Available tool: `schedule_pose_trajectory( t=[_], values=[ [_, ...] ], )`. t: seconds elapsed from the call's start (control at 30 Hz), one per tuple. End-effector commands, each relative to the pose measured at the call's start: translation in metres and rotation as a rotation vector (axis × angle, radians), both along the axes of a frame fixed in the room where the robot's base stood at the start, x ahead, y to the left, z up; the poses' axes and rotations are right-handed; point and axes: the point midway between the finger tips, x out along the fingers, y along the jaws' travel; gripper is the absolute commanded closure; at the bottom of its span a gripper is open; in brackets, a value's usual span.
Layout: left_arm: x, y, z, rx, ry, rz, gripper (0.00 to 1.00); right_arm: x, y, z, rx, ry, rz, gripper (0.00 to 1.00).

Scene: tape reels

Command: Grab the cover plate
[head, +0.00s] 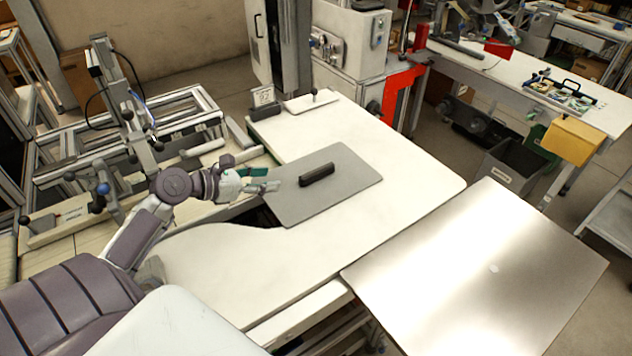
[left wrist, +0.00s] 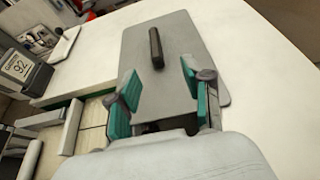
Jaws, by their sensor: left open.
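The cover plate (head: 345,188) is a flat grey sheet with a black bar handle (head: 316,174) on top. It lies on the white table, its near left edge over a dark opening. In the left wrist view the plate (left wrist: 180,85) lies ahead, with the handle (left wrist: 156,47) beyond the fingertips. My left gripper (head: 277,186), with green finger pads, is open and empty at the plate's left edge, short of the handle. In the left wrist view its fingers (left wrist: 160,82) are spread apart on both sides of the plate's near part. My right gripper is not in view.
The white table (head: 420,170) is clear right of the plate. A small white plate with a knob (head: 310,102) and a sign (head: 264,98) stand at its back. A shiny metal sheet (head: 480,260) is at the right front. Metal framing (head: 180,115) stands near my left arm.

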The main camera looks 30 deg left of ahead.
Motion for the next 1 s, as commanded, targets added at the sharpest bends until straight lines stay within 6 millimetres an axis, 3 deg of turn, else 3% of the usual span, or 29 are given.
schedule_pose_trajectory(
  t=[0.1,0.4,0.67,1.0],
  values=[
    [0.010,-0.003,-0.008,-0.001,-0.002,0.001,0.50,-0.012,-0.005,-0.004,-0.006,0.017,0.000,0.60],
    [0.059,-0.023,-0.028,-0.001,-0.002,0.000,0.50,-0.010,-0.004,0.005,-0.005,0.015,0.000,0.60],
    [0.077,-0.030,-0.037,0.001,0.000,0.000,0.50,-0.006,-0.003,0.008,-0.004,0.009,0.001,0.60],
    [0.117,-0.041,-0.054,0.001,0.000,0.000,0.50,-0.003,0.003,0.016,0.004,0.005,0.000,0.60]
  ],
)
